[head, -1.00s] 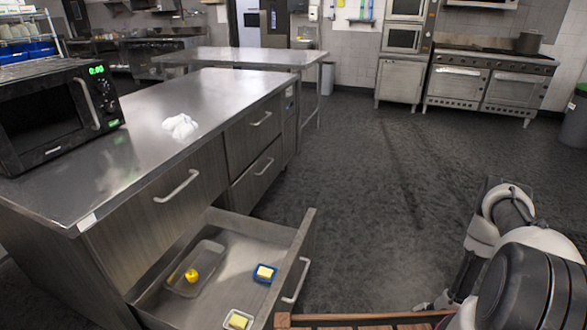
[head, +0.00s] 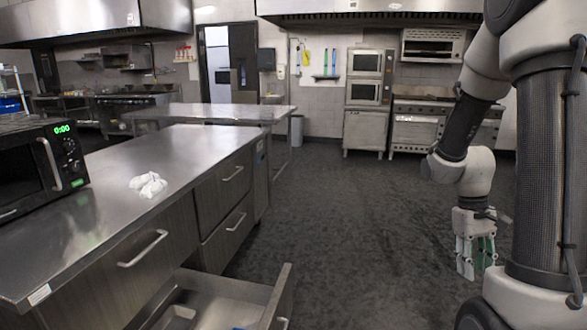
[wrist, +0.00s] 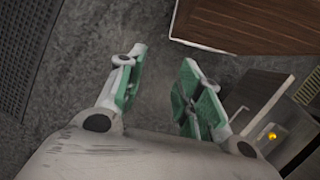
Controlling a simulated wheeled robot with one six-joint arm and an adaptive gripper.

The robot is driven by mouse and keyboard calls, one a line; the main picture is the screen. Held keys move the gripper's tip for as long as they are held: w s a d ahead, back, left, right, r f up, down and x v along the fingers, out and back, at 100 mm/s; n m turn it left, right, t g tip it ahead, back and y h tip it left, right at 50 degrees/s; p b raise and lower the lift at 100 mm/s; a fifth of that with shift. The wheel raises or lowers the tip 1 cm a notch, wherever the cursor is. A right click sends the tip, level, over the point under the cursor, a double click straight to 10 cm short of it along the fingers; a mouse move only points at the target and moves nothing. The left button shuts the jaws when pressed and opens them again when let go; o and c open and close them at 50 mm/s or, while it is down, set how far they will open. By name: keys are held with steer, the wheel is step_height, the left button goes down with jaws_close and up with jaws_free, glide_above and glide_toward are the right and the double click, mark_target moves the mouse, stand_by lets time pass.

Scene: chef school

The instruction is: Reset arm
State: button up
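My gripper (head: 476,272) hangs fingers-down at the right of the head view, over the bare floor and to the right of the open drawer (head: 215,300). In the wrist view my gripper (wrist: 158,85) has its two green-padded fingers spread apart, with only grey floor between them. It holds nothing. My arm is folded, with its upper links raised at the right edge of the head view. The open drawer also shows at the right of the wrist view, with a small yellow item (wrist: 271,135) in it.
A steel counter (head: 100,215) with a white crumpled cloth (head: 148,185) and a black microwave (head: 35,165) stands at left. Ovens (head: 415,130) line the back wall. A brown wooden surface (wrist: 250,22) lies close by in the wrist view. The middle floor is clear.

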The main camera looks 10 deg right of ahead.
steer(key=s+a+r+t, duration=0.4)
steer(key=a+r, duration=0.2)
steer(key=r, duration=0.3)
steer(key=s+a+r+t+y, duration=0.1)
steer(key=s+a+r+t, duration=0.3)
steer(key=r, duration=0.6)
steer(key=shift+a+r+n, duration=0.3)
steer(key=shift+a+n, duration=0.1)
steer(key=shift+a, duration=0.85)
